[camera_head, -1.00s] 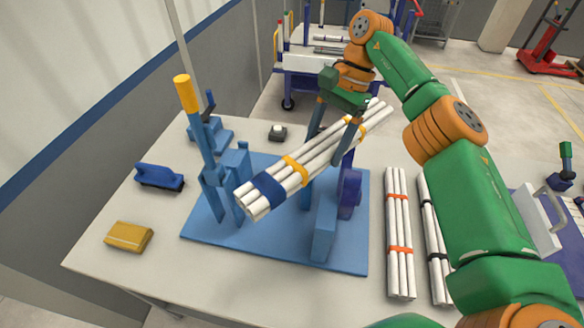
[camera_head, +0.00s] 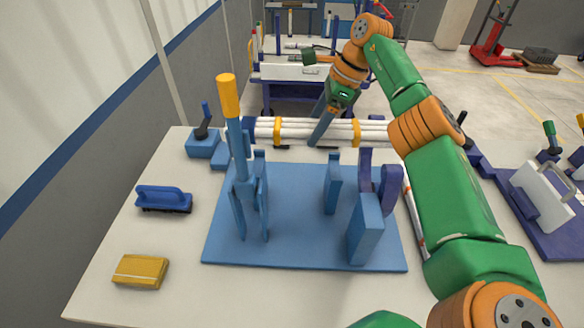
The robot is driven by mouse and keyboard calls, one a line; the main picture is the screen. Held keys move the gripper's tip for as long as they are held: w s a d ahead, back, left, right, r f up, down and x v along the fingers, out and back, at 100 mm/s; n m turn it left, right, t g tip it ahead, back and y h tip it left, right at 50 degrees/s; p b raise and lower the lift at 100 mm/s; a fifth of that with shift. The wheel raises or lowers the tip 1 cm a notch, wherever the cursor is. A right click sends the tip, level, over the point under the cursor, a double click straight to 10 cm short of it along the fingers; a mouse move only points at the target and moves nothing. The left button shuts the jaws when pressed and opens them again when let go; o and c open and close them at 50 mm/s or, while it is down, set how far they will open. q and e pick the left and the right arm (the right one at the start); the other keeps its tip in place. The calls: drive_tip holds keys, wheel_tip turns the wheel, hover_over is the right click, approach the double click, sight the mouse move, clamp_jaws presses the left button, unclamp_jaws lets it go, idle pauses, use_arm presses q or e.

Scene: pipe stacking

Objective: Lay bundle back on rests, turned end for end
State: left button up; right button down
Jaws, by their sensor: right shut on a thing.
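The bundle of white pipes (camera_head: 310,131) is level and runs left to right behind the blue fixture. It has two yellow bands and a blue band (camera_head: 248,128) at its left end; its right end is hidden behind my arm. My right gripper (camera_head: 318,137) is shut on the bundle between the yellow bands and holds it clear of the fixture. The fixture has a blue base plate (camera_head: 290,240), upright blue supports (camera_head: 333,186), a purple curved piece (camera_head: 386,188) and a blue block (camera_head: 365,230). My left gripper is out of view.
A tall yellow-handled lever (camera_head: 228,96) rises at the fixture's left. A blue brush (camera_head: 164,199) and a yellow block (camera_head: 140,271) lie on the table's left. Another white pipe bundle (camera_head: 414,222) lies right, mostly hidden by my arm. A cart (camera_head: 290,72) stands behind.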

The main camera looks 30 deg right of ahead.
sight(340, 125)
wheel_tip(340, 125, down, 2)
drive_tip(key=shift+f+b, duration=0.2)
drive_tip(key=shift+b, duration=0.15)
use_arm(q)
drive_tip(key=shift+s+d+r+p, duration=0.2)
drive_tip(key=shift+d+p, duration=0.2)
drive_tip(key=shift+p, duration=0.2)
use_arm(e)
wheel_tip(340, 125, down, 8)
drive_tip(key=shift+s+d+r, duration=0.25)
drive_tip(key=shift+d, duration=0.15)
unclamp_jaws()
drive_tip(key=shift+s, duration=0.1)
drive_tip(key=b+v, duration=0.1)
drive_tip(key=v, duration=0.5)
drive_tip(key=shift+d+r, duration=0.1)
drive_tip(key=shift+r, duration=0.05)
drive_tip(key=p+v, duration=0.1)
drive_tip(key=v, duration=0.5)
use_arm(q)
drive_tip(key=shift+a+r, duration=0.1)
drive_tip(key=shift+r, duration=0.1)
